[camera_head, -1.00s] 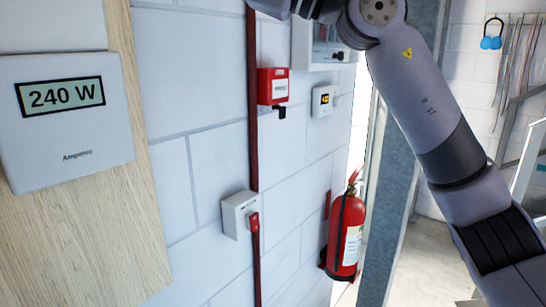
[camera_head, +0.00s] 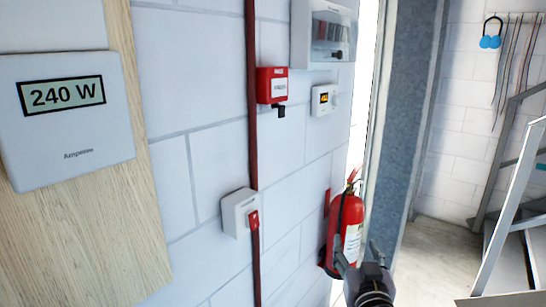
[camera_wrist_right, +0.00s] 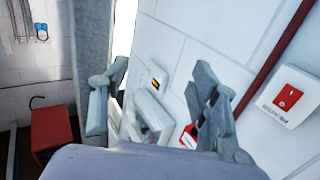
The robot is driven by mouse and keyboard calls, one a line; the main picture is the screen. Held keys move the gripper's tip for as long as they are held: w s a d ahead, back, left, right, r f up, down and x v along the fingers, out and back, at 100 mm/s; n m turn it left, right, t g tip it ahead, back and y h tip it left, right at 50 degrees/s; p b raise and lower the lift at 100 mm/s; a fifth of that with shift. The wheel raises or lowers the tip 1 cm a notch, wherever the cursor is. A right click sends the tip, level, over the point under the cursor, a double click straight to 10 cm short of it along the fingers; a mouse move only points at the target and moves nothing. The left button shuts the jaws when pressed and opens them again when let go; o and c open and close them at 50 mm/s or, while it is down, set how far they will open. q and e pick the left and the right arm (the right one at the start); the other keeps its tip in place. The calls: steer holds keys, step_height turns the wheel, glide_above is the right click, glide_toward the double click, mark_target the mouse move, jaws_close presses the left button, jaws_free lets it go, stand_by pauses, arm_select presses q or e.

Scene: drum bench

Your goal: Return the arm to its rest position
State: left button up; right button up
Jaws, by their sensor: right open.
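My right gripper (camera_head: 357,257) is low in the head view, in front of the lower part of the red fire extinguisher (camera_head: 346,226). In the right wrist view its two fingers (camera_wrist_right: 158,85) are spread apart with nothing held between them. The rest of my right arm is out of the head view, below its bottom edge. My left gripper is in neither view.
The white wall carries a 240 W meter (camera_head: 62,115), a red call point (camera_head: 271,86), a thermostat (camera_head: 323,100), a breaker box (camera_head: 327,35) and a switch box (camera_head: 240,213). A grey post (camera_head: 405,120) and metal stairs (camera_head: 515,215) stand right.

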steer(key=s+d+f+g, duration=0.1)
steer(key=s+f+g, duration=0.2)
steer(key=s+f, duration=0.45)
steer(key=s+d+f+g, duration=0.2)
steer(key=s+f+g, duration=0.15)
steer(key=f, duration=0.65)
steer(key=s+f+n+g, duration=0.1)
steer(key=s+f+g, duration=0.25)
steer(key=s, duration=0.45)
steer(key=s+f+n+g+y, duration=0.1)
steer(key=s+f+g, duration=0.1)
steer(key=s+f, duration=0.35)
steer(key=s+f+n+g, duration=0.1)
steer(key=s+f+g, duration=0.1)
steer(key=s, duration=0.7)
step_height(320, 180, down, 24)
steer(key=s+g, duration=0.1)
steer(key=g, duration=0.1)
steer(key=s+d+f, duration=0.2)
steer(key=s+f, duration=1.5)
steer(key=shift+s+d+f+g, duration=0.2)
steer(key=shift+f+g, duration=0.15)
steer(key=shift+g, duration=0.05)
steer(key=shift+o, duration=0.5)
